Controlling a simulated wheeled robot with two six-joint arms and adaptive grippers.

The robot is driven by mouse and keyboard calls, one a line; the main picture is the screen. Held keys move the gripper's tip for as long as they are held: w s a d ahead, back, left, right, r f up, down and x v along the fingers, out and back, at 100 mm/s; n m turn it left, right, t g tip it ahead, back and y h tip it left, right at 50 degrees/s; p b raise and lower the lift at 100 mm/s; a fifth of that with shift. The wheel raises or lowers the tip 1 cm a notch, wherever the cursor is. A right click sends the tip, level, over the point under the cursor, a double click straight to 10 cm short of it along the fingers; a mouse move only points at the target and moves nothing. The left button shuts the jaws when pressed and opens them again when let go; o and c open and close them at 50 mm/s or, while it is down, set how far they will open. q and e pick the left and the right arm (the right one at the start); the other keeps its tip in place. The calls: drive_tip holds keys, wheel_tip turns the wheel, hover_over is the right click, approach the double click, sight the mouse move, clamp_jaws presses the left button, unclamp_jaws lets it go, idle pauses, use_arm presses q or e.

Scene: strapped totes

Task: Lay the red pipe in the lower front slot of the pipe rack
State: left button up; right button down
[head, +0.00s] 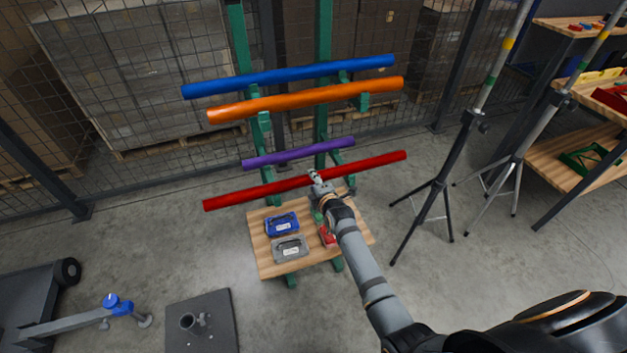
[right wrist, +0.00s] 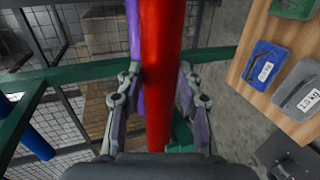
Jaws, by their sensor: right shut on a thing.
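The red pipe (head: 250,192) is long and straight, in front of the purple pipe (head: 290,153) and tilted up to the right in the head view. My right gripper (head: 316,178) is shut on it near its middle. In the right wrist view the red pipe (right wrist: 161,60) runs between the two fingers (right wrist: 158,100). The green pipe rack (head: 323,45) holds the purple pipe on its lower arms. The lower front slot lies close to the red pipe, partly hidden by it and my gripper; I cannot tell whether they touch. My left gripper is not in view.
A blue pipe (head: 290,76) and an orange pipe (head: 300,100) lie on the upper arms. A wooden shelf (head: 262,257) below carries blue, grey and red cases. Tripod stands (head: 440,185) are at the right. A mesh fence (head: 150,165) is behind; the floor at left is mostly free.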

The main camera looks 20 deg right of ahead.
idle(0.3)
drive_tip(key=c, duration=0.9)
unclamp_jaws()
drive_tip(key=shift+o, duration=0.6)
drive_tip(key=v, duration=1.2)
